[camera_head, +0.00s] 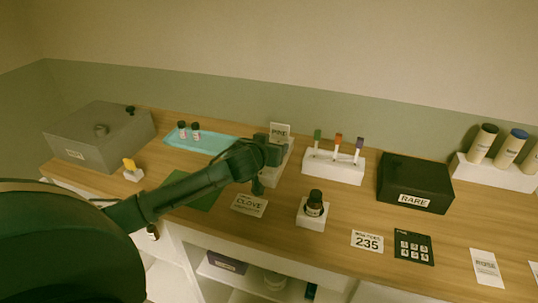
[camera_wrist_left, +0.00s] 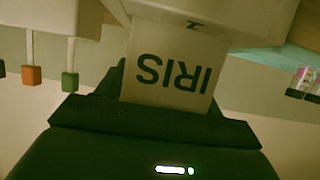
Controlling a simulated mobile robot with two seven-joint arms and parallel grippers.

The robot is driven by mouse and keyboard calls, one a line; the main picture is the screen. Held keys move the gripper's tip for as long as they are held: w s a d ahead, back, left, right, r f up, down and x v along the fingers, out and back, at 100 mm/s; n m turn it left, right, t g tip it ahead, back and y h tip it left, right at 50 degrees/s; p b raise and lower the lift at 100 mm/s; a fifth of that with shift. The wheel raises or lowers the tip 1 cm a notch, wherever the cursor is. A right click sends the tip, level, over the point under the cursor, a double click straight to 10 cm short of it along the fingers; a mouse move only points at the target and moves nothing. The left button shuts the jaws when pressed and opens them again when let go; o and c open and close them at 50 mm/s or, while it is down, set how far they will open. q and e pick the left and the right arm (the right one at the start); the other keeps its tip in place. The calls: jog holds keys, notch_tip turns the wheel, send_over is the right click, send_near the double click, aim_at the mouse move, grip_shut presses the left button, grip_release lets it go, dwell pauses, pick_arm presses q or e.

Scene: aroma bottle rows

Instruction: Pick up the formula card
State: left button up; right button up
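A white card (camera_wrist_left: 175,72) lettered IRIS, upside down in the left wrist view, sits at a white block. In the head view a lettered card (camera_head: 280,130) stands upright on a white stand, just behind my left gripper; its small print is hard to read there. My left gripper (camera_head: 262,172) reaches in front of this stand. In the left wrist view the card lies in the gap of my dark left gripper (camera_wrist_left: 168,108); whether the fingers touch it is unclear. Other cards lie flat: CLOVE (camera_head: 249,205) and one at the right (camera_head: 487,267). My right gripper is not in view.
A dropper bottle (camera_head: 314,204) on a white block stands right of my gripper. A grey box (camera_head: 99,136) stands left.

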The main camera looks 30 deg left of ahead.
pick_arm(q)
jog(key=c, duration=0.7)
